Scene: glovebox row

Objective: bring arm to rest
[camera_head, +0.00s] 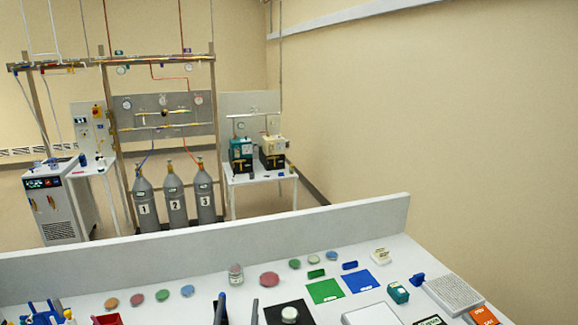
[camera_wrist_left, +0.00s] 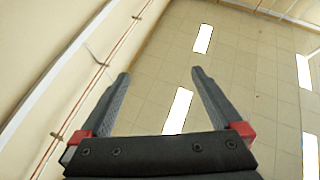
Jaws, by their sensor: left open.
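My left gripper (camera_head: 237,307) shows at the bottom edge of the head view, its two dark fingers pointing up in front of the bench. In the left wrist view the left gripper (camera_wrist_left: 160,76) is open, with a wide gap between its grey fingers and nothing in it. Behind the fingers that view shows only the wall and the tiled ceiling (camera_wrist_left: 240,85) with bright light panels. The rest of my left arm is hidden below the head view. My right gripper is not in view.
The white bench (camera_head: 205,278) has a raised back panel (camera_head: 210,242). Gas cylinders (camera_head: 174,199) stand beyond.

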